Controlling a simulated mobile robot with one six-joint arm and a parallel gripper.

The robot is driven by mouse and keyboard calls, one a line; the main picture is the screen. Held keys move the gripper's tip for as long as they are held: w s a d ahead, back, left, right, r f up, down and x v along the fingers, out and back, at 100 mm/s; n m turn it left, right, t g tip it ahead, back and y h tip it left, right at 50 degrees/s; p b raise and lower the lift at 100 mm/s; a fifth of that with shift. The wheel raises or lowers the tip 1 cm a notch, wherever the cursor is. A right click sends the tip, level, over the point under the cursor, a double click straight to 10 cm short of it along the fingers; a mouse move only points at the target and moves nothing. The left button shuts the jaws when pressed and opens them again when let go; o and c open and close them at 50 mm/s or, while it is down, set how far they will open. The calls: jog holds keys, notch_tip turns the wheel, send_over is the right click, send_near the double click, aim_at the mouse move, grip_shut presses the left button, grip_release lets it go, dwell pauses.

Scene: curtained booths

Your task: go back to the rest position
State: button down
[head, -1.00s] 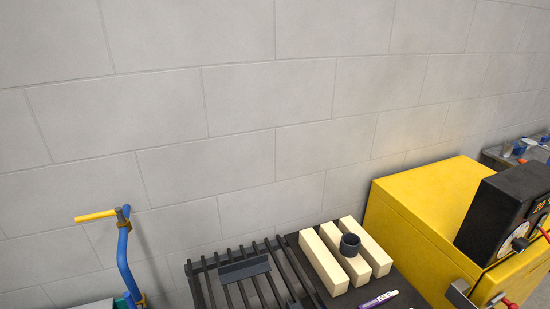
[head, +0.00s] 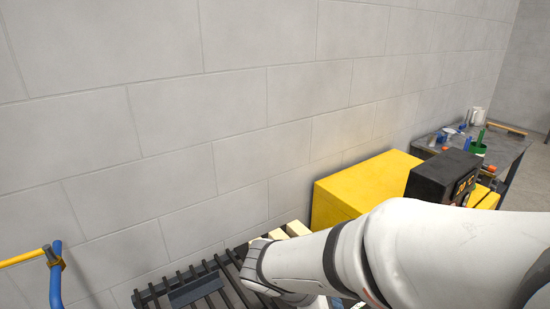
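My white arm with dark joint bands reaches in from the right edge of the head view, across the lower right. Its far end is over the dark slatted rack. My gripper itself does not show, so I cannot see whether it holds anything.
The dark slatted rack (head: 195,291) stands at the bottom with cream blocks (head: 296,229), partly hidden by my arm. A yellow cabinet (head: 365,185) with a black box (head: 440,174) is beyond. A cluttered table (head: 508,152) stands far right. A blue post with a yellow handle (head: 22,257) is at left. A grey block wall (head: 200,110) runs behind.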

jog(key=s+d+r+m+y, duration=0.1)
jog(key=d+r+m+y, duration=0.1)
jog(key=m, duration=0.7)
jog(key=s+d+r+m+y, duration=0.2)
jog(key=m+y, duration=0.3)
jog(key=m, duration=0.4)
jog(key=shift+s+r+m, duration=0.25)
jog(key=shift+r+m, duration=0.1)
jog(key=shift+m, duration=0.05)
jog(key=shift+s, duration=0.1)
